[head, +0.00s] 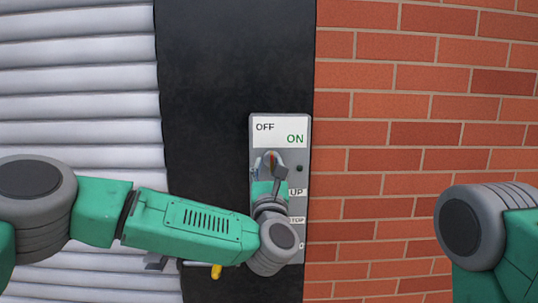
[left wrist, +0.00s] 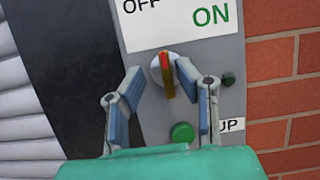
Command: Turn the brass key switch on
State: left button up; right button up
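The brass key switch (left wrist: 167,78) is on a grey control panel, below a white label reading OFF at left and ON at right. Its narrow brass key has a red face and stands roughly in line with the panel's upright edges. In the head view the key (head: 271,157) shows just above my gripper. My left gripper (left wrist: 160,72) is open, with its blue-padded fingers on either side of the key. The right fingertip is close to the key, and I cannot tell if it touches. The left fingertip is apart from it. My right gripper is out of view.
Below the key are a green button (left wrist: 182,132) and a label reading UP (left wrist: 231,125). A small dark knob (left wrist: 228,79) sits right of the key. Brick wall (head: 420,100) stands at right, a ribbed shutter (head: 80,90) at left. A yellow piece (head: 216,271) shows under my left arm.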

pick_arm(q)
jog(key=shift+w+d+r, duration=0.25)
jog(key=shift+w+r, duration=0.1)
jog(key=shift+w, duration=0.4)
jog(key=shift+w+d, duration=0.25)
jog(key=shift+d, duration=0.2)
jog(key=shift+a, duration=0.2)
jog(key=c, duration=0.5)
jog(key=shift+a, duration=0.25)
grip_shut()
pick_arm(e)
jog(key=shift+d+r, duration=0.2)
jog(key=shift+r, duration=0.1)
